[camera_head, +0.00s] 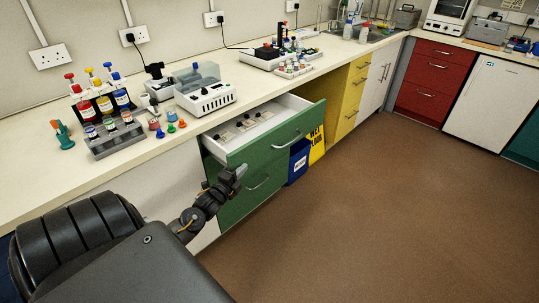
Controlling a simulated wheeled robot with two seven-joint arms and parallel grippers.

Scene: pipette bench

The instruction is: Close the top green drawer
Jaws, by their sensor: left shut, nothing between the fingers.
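The top green drawer (270,145) is pulled out from under the bench, and its white inside shows with several small items lying in it. My left gripper (238,172) is shut and empty, in front of the left end of the top drawer's front. I cannot tell whether it touches the drawer. My right gripper is out of view.
The bench top (60,185) holds a rack of coloured bottles (103,100) and a white device (205,95) above the drawer. A blue bin (298,162) and a yellow wet floor sign (317,145) stand right of the green drawers. The brown floor (380,210) is clear.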

